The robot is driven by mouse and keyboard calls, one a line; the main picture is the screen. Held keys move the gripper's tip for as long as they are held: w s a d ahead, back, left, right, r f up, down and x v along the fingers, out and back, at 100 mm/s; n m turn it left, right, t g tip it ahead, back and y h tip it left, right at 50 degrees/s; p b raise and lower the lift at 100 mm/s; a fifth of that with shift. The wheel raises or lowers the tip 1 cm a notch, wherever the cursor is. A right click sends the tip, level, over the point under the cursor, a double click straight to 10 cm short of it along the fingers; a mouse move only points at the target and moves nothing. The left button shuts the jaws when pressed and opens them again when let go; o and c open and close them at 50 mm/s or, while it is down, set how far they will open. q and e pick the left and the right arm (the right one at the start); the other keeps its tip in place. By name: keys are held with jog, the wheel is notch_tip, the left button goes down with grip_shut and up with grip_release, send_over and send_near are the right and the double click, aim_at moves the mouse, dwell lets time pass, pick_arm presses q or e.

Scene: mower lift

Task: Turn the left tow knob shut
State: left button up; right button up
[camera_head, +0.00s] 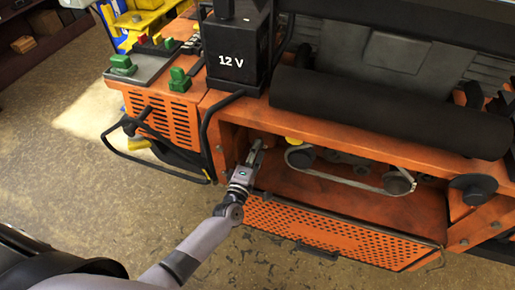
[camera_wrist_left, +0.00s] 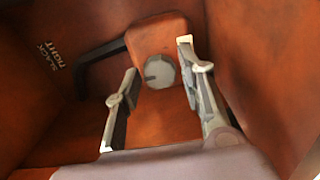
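My left gripper (camera_head: 257,150) reaches into the left end of the mower's open orange front bay (camera_head: 350,199). In the left wrist view the fingers (camera_wrist_left: 158,95) are apart and empty. Beyond and between them is an orange block with a round grey bolt-like disc (camera_wrist_left: 159,72). A dark bent lever (camera_wrist_left: 100,55) runs left from that block. I cannot see finger contact with either. A black round knob (camera_head: 473,187) is on the mower's front at right. I cannot make out a left tow knob for certain. My right gripper is not in view.
A flap with a perforated orange panel (camera_head: 340,240) hangs below the bay. A belt on pulleys (camera_head: 345,180) lies to the right of my gripper. SLACK and TIGHT markings (camera_wrist_left: 52,54) show upside down on the bay wall. A 12 V box (camera_head: 230,75) stands above.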

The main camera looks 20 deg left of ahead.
pick_arm(q)
jog(key=s, duration=1)
jog(key=shift+s+a, duration=0.15)
jog(key=shift+s, duration=0.15)
